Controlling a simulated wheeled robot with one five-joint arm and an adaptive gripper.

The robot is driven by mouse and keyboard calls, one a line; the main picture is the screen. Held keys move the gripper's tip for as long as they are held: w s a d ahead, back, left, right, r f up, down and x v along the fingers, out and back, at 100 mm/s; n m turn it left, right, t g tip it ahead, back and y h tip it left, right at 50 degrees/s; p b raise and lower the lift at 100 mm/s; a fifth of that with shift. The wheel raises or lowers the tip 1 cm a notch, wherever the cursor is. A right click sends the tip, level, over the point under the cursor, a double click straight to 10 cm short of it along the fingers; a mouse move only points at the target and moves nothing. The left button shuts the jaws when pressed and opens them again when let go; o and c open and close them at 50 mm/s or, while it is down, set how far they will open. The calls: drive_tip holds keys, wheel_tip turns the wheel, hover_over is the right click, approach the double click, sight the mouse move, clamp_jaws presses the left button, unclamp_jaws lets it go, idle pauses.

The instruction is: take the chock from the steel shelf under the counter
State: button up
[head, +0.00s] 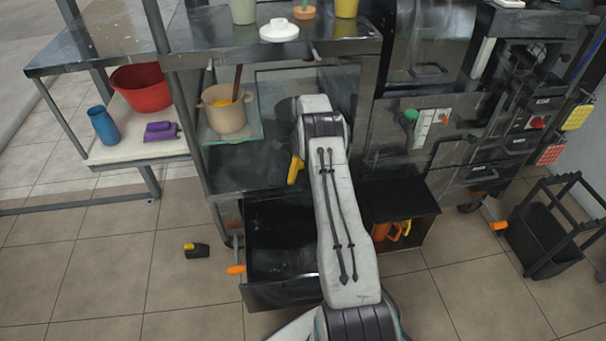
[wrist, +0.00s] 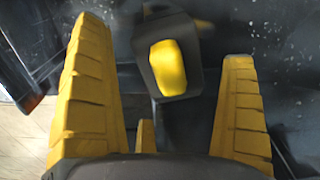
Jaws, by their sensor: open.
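The chock (wrist: 170,65) is a dark block with a yellow face. In the wrist view it lies ahead of and between my fingertips, with gaps to both fingers. The arm hides it in the head view. The steel shelf (head: 237,168) under the counter is a dark, scuffed surface; its speckled top (wrist: 285,45) also shows in the wrist view. My gripper (wrist: 163,40) is open, its two yellow fingers spread and nothing clamped between them. In the head view one yellow finger (head: 295,170) shows left of my arm, over the shelf; the rest is hidden.
A beige pot (head: 224,115) stands on a glass board at the shelf's left. An open dark drawer (head: 283,283) juts out below. A small black and yellow block (head: 196,250) lies on the floor. An open compartment with orange items (head: 393,232) is at right. The counter (head: 340,42) overhangs.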

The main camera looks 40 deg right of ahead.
drive_tip(key=shift+f, duration=0.35)
drive_tip(key=shift+c, duration=0.3)
drive_tip(key=shift+w, duration=0.1)
drive_tip(key=c, duration=1.2)
